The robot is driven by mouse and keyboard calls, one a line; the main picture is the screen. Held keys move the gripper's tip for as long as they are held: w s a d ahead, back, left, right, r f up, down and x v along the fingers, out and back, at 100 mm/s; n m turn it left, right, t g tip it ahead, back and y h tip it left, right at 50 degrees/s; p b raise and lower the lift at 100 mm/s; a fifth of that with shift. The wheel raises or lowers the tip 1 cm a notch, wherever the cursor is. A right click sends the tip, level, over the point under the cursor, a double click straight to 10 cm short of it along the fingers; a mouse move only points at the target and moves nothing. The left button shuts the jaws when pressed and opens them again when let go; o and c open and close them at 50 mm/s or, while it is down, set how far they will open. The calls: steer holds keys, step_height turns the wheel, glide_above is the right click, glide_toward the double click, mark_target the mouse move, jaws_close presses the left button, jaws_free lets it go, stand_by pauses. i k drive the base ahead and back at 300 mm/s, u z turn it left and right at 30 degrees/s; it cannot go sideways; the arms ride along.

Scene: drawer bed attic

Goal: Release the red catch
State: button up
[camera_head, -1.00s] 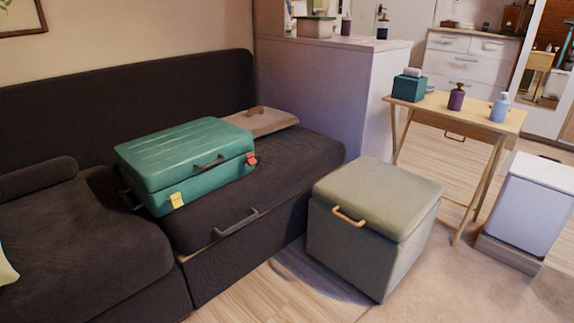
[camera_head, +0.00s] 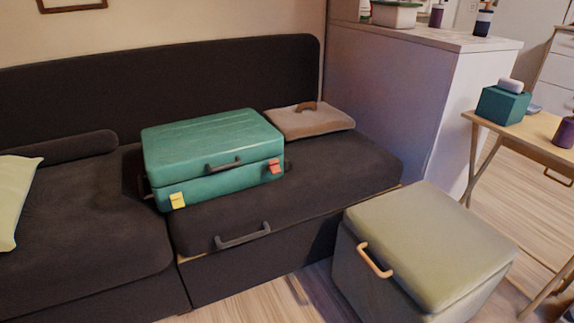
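A green suitcase (camera_head: 214,158) lies flat and shut on the dark sofa seat. Its front face carries a dark handle (camera_head: 224,164) in the middle. The red catch (camera_head: 275,167) is at the right end of that face, across the lid seam. A yellow catch (camera_head: 177,201) is at the left end, low on the face. Whether either catch is fastened is too small to tell. My gripper is not in view.
The dark sofa (camera_head: 230,228) has a grey pull handle (camera_head: 243,236) on its front. A box stool (camera_head: 430,240) with an orange handle stands at front right, a folding table (camera_head: 520,140) beyond it. Some wooden floor shows at front.

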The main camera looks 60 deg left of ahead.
mark_target(274, 167)
steer(key=u, duration=0.5)
steer(key=i, duration=0.75)
steer(key=u, duration=1.15)
steer(key=i, duration=0.3)
steer(key=u, duration=0.3)
